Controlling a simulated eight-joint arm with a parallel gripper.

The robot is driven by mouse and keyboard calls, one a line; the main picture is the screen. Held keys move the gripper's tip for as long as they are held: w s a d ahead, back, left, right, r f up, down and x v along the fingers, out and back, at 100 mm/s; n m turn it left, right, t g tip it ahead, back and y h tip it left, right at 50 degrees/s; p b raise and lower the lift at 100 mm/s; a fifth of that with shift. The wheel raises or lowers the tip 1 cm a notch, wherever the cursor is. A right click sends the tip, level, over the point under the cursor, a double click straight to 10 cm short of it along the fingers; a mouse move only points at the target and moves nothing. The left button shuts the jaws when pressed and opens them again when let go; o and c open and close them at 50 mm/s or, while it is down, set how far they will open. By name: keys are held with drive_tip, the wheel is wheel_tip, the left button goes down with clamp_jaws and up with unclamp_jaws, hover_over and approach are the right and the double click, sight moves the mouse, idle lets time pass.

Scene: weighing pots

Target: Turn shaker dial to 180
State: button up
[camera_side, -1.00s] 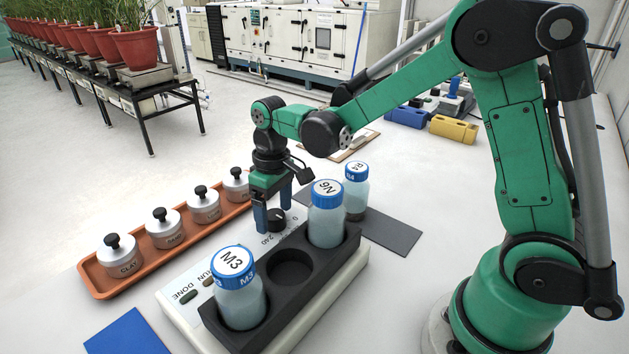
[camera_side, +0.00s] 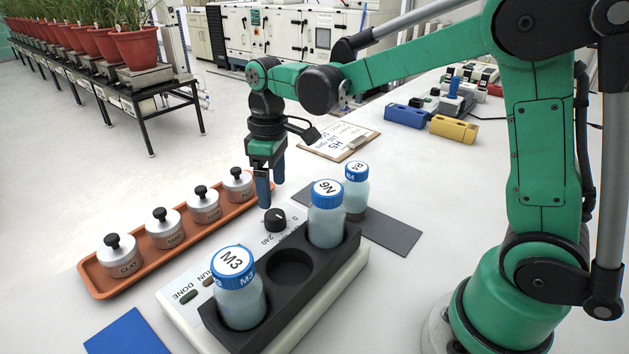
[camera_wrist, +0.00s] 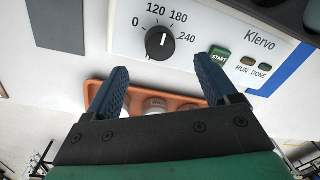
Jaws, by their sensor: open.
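The shaker (camera_side: 180,295) is a pale box with a black dial (camera_side: 275,219) on its top panel. In the wrist view the dial (camera_wrist: 160,43) has printed numbers 0, 120, 180 and 240 around it. Its small white mark seems to point up and slightly right, between 120 and 180; I cannot tell the exact setting. My gripper (camera_side: 271,193) is open and empty, above and a little behind the dial, clear of it. In the wrist view its two blue fingers (camera_wrist: 160,68) are apart, with the dial beyond their tips.
Bottles M3 (camera_side: 240,295) and N6 (camera_side: 326,222) stand in the shaker's black holder, with an empty hole between them. Bottle P4 (camera_side: 356,190) stands behind on a dark mat (camera_side: 395,235). An orange tray (camera_side: 95,275) of several lidded pots lies to the left. A green start button (camera_wrist: 219,58) is on the panel.

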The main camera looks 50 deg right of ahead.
sight(274, 213)
drive_tip(key=shift+f+n, duration=0.1)
drive_tip(key=shift+n, duration=0.5)
drive_tip(key=shift+f, duration=0.3)
drive_tip(key=shift+s+a+f, duration=0.1)
drive_tip(key=shift+a+f, duration=0.05)
drive_tip(key=shift+f, duration=2.3)
